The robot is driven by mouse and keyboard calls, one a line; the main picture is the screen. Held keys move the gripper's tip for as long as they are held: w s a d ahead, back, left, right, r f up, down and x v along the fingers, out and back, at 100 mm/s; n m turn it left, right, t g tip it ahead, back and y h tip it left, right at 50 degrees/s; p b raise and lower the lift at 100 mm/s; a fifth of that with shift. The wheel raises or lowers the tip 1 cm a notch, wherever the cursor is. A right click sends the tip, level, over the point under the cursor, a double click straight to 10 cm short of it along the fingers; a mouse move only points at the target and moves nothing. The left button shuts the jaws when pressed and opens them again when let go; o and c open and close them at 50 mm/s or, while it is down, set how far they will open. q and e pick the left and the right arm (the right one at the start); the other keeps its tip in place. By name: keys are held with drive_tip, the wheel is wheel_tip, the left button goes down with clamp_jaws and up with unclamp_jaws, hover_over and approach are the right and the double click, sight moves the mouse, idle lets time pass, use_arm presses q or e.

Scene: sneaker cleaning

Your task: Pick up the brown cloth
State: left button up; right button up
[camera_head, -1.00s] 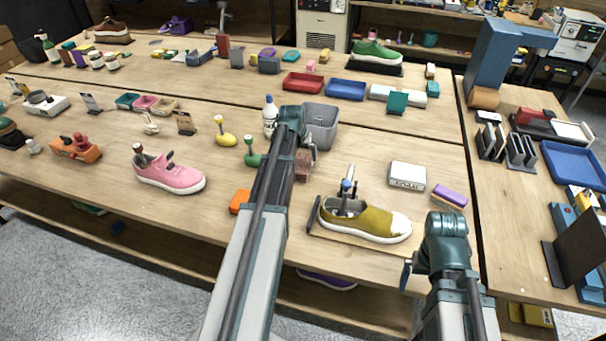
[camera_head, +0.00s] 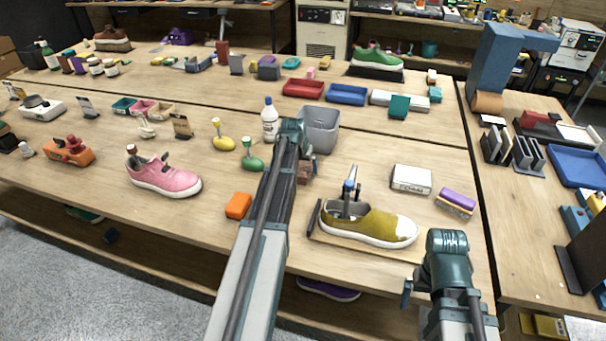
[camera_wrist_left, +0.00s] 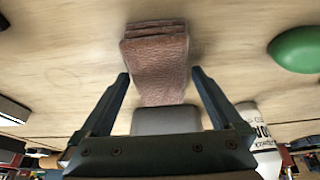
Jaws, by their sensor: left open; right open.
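The brown cloth (camera_head: 305,174) is folded in layers and lies on the table in front of the grey bin, partly hidden by my left arm. In the left wrist view the cloth (camera_wrist_left: 158,58) shows ahead of my left gripper (camera_wrist_left: 160,75), whose open fingers stand on either side of its near end. I cannot tell whether they touch it. My left gripper (camera_head: 308,153) is near the cloth in the head view. My right gripper (camera_head: 407,291) is at the table's front edge, away from the cloth.
The grey bin (camera_head: 319,129) and a white bottle (camera_head: 269,121) stand behind the cloth.

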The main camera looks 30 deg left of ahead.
sight(302, 167)
use_arm(q)
drive_tip(key=shift+r, duration=0.1)
drive_tip(key=c, duration=1.3)
drive_tip(key=shift+o, duration=0.2)
drive_tip(key=shift+r, duration=0.1)
wheel_tip(302, 167, up, 10)
drive_tip(key=p, duration=1)
